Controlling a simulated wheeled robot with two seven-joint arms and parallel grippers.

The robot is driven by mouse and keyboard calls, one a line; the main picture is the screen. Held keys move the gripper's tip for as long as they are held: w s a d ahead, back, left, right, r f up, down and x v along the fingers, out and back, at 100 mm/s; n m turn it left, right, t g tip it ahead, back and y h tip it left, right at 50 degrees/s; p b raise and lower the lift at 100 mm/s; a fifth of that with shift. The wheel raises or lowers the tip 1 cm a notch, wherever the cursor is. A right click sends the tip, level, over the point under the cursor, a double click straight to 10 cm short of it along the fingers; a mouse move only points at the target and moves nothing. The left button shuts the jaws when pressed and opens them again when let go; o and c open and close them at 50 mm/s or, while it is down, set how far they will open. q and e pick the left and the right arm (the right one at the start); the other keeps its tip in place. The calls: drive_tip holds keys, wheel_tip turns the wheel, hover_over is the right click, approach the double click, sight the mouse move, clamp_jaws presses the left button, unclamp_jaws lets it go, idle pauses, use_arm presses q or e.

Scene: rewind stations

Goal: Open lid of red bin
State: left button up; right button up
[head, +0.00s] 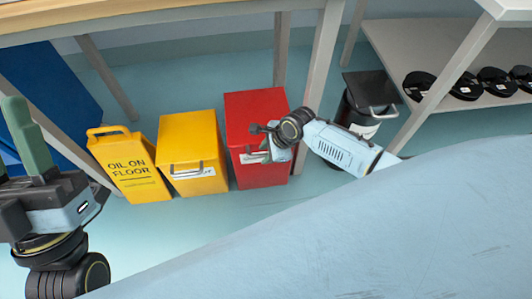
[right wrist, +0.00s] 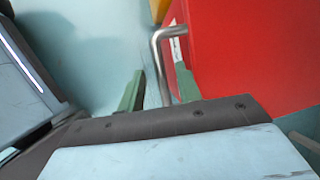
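The red bin (head: 256,105) stands on the floor under the table with its lid down. A metal handle and a white label are on its front. In the right wrist view its red side (right wrist: 245,50) fills the upper right, and the bent metal handle (right wrist: 157,50) runs down between my green fingers. My right gripper (head: 264,145) is at the front of the bin and hides part of the handle. In the right wrist view its fingers (right wrist: 160,82) are apart on either side of the handle. My left gripper (head: 28,135) is at the left edge, away from the bins, its finger gap unclear.
A yellow bin (head: 188,140) stands left of the red one, with a yellow "oil on floor" sign (head: 130,165) beyond it. A dark-lidded bin (head: 370,92) stands to the right. Table legs (head: 322,75) rise near the red bin. A shelf (head: 390,45) holds several black round items.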

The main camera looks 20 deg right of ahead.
drive_tip(key=shift+c, duration=0.2)
clamp_jaws()
idle(0.4)
